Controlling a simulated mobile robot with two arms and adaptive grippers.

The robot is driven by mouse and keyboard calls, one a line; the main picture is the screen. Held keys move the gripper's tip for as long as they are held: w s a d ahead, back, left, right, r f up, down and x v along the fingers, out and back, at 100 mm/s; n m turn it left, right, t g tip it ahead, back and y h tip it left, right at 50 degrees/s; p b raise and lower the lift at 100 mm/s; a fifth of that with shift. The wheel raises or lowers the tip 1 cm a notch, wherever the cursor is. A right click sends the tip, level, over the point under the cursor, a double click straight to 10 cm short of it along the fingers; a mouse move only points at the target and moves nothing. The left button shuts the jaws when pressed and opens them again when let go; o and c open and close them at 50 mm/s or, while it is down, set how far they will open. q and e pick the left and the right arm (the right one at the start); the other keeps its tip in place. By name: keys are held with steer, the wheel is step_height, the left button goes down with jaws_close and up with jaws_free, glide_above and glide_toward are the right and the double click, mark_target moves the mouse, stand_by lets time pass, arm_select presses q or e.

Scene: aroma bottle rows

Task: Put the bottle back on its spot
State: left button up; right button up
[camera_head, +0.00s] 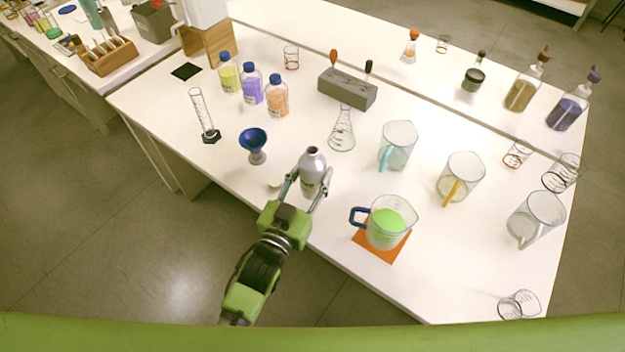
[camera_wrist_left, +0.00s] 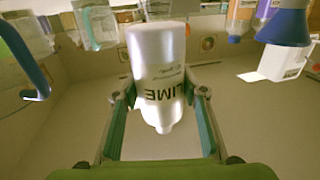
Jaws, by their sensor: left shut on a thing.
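The silver-grey bottle (camera_head: 312,158) is upright between the fingers of my left gripper (camera_head: 309,184), near the table's front edge. In the left wrist view the bottle (camera_wrist_left: 157,60) appears neck down with a "LIME" label, and the fingers of my left gripper (camera_wrist_left: 160,100) are on both sides of it. I cannot tell whether its base touches the table. A bare black square (camera_head: 186,71) lies at the table's back left. A small pale patch (camera_head: 274,184) shows just left of the gripper, partly hidden. My right gripper is not in view.
A blue funnel cup (camera_head: 254,140) stands left of the bottle, and a flask (camera_head: 342,132) stands behind it. A beaker of green liquid (camera_head: 388,224) on an orange square (camera_head: 374,249) is to the right. Blue-capped bottles (camera_head: 252,90) stand near the black square.

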mark_target(312, 180)
arm_select(q)
steer(key=shift+w+f, duration=0.65)
steer(key=shift+f, duration=1.55)
steer(key=shift+f+b, duration=0.2)
steer(key=shift+b, duration=0.15)
steer(key=o, duration=1.4)
steer(key=shift+c, duration=0.2)
steer(key=shift+r, duration=0.3)
steer(key=v, duration=1.2)
steer(key=shift+b, duration=0.35)
